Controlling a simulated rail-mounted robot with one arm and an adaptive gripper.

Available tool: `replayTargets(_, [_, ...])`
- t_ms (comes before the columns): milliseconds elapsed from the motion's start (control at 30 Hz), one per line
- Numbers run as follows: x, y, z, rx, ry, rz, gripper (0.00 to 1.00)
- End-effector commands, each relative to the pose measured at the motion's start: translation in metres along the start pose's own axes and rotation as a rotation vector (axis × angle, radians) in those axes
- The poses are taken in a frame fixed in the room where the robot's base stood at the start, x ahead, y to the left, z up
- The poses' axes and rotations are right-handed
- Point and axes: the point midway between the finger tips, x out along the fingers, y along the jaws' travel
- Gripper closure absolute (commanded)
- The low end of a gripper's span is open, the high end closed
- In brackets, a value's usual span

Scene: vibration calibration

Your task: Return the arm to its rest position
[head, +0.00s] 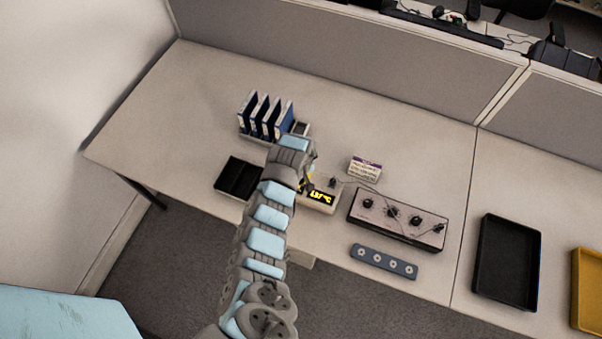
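My arm reaches from the bottom of the head view up over the desk (390,125). My gripper (310,176) is at the arm's far end, above the middle of the desk, close to a small device with a lit yellow display (321,197). The arm's last links hide most of the gripper, so I cannot tell whether its fingers are open or shut, or whether it touches the device.
Blue binders (266,116) stand behind the arm. A black pad (239,178) lies left of it. Right are a knobbed control box (398,219), a strip with round holes (384,261), a small labelled box (364,169), a black tray (507,262) and a yellow tray (588,290). Partitions (330,45) bound the back.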

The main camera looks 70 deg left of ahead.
Motion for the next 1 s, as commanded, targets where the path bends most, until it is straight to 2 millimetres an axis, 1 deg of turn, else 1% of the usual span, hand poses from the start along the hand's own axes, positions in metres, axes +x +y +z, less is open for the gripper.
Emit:
replayTargets(33, [-0.006, 0.000, 0.000, 0.000, 0.000, 0.000, 1.00])
replayTargets(100, [-0.008, 0.000, 0.000, 0.000, 0.000, 0.000, 1.00])
replayTargets(633, [-0.007, 0.000, 0.000, 0.000, 0.000, 0.000, 1.00])
replayTargets(767, [-0.007, 0.003, 0.001, 0.010, 0.008, 0.010, 1.00])
replayTargets(867, [-0.005, 0.018, 0.003, 0.053, 0.043, 0.055, 1.00])
replayTargets(967, [-0.004, 0.044, 0.011, 0.131, 0.105, 0.136, 1.00])
replayTargets(1000, [-0.004, 0.058, 0.015, 0.171, 0.136, 0.178, 1.00])
